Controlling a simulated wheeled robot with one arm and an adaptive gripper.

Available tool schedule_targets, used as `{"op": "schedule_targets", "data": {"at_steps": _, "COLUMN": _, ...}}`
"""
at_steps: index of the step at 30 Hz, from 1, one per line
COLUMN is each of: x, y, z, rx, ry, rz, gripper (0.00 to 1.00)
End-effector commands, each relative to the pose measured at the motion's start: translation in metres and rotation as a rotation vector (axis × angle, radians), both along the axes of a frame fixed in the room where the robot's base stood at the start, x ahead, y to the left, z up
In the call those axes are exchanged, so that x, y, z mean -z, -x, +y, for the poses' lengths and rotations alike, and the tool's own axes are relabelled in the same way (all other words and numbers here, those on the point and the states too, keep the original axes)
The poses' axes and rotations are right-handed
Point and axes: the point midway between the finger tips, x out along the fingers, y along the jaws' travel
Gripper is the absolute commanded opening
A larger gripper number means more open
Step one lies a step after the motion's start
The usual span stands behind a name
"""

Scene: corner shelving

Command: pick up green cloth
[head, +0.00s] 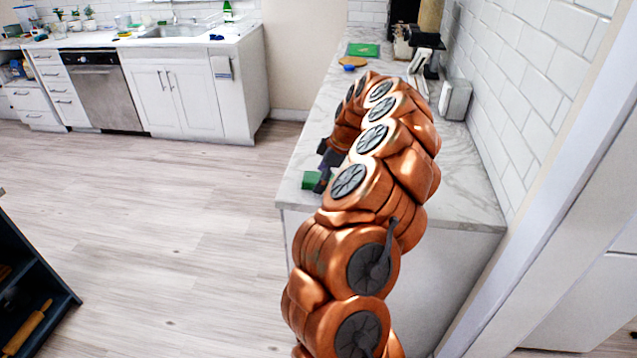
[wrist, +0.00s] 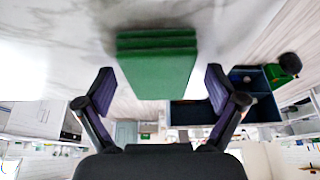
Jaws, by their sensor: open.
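The green cloth (wrist: 156,62) looks like a folded, layered block on the pale marble counter. In the wrist view it lies between and beyond the two dark fingers of my gripper (wrist: 158,88), which are spread apart with a gap on each side. In the head view a small part of the green cloth (head: 311,180) shows at the left edge of the near counter. My gripper (head: 326,172) is right beside it there, and my arm hides part of both.
The marble counter (head: 465,190) runs back along the tiled wall. A flat green item (head: 363,49), a round wooden board (head: 352,61) and a grey toaster-like box (head: 455,100) stand farther back. A dark shelf unit (head: 30,290) is at lower left. The floor between is clear.

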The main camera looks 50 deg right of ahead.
Motion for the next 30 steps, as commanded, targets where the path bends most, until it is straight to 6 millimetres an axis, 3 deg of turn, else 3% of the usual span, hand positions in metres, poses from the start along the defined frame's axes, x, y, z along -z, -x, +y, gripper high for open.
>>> {"op": "schedule_targets", "data": {"at_steps": 6, "x": -0.0001, "y": 0.0000, "z": -0.0001, "rx": 0.000, "ry": 0.000, "rz": 0.000, "gripper": 0.94}}
{"op": "schedule_targets", "data": {"at_steps": 24, "x": 0.0000, "y": 0.0000, "z": 0.0000, "rx": 0.000, "ry": 0.000, "rz": 0.000, "gripper": 0.31}}
{"op": "schedule_targets", "data": {"at_steps": 30, "x": 0.0001, "y": 0.0000, "z": 0.0001, "rx": 0.000, "ry": 0.000, "rz": 0.000, "gripper": 0.30}}
